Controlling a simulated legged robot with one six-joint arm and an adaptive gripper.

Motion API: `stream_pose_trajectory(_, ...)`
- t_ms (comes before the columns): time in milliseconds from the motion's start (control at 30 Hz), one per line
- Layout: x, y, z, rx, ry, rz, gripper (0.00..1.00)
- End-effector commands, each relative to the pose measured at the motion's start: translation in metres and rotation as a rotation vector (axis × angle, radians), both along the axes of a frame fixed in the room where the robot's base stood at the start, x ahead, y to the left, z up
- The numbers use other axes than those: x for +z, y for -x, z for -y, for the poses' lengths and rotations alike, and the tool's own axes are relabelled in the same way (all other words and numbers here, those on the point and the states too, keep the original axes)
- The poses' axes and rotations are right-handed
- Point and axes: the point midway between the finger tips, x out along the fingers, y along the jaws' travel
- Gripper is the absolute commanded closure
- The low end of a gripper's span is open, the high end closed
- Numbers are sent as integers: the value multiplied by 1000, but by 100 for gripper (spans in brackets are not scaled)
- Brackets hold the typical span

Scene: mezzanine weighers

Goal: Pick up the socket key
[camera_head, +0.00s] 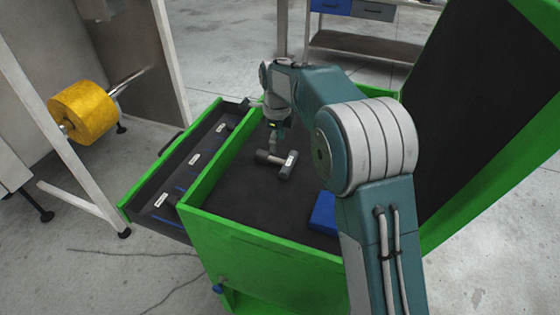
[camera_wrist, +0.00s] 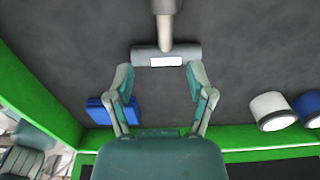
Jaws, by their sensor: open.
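The socket key (camera_head: 287,168) lies on the dark floor of the green open-topped box (camera_head: 262,240). It has a pale shaft between two dark grey cylindrical ends, one bearing a white label. In the wrist view the labelled end of the socket key (camera_wrist: 190,54) lies just beyond my fingertips, with its shaft running away toward the top edge. My gripper (camera_wrist: 160,76) is open and empty, its fingers spread to either side below the labelled end. In the head view my gripper (camera_head: 273,138) hangs over the box just behind the key. Contact cannot be told.
A blue block (camera_head: 323,213) lies in the box's near right part. The wrist view shows white (camera_wrist: 268,108) and blue cylinders near the green wall. A labelled drawer (camera_head: 160,200) stands open left; a raised lid (camera_head: 490,110) stands right. A yellow roll (camera_head: 82,112) is beyond the drawer.

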Motion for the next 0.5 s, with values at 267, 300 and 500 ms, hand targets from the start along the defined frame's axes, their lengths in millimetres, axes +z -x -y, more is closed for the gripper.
stream_pose_trajectory(267, -30, 0, 2, 1, -1, -1, 31)
stream_pose_trajectory(300, -32, -1, 2, 1, 0, -1, 31)
stream_pose_trajectory(500, -58, -6, 2, 1, 1, -4, 31)
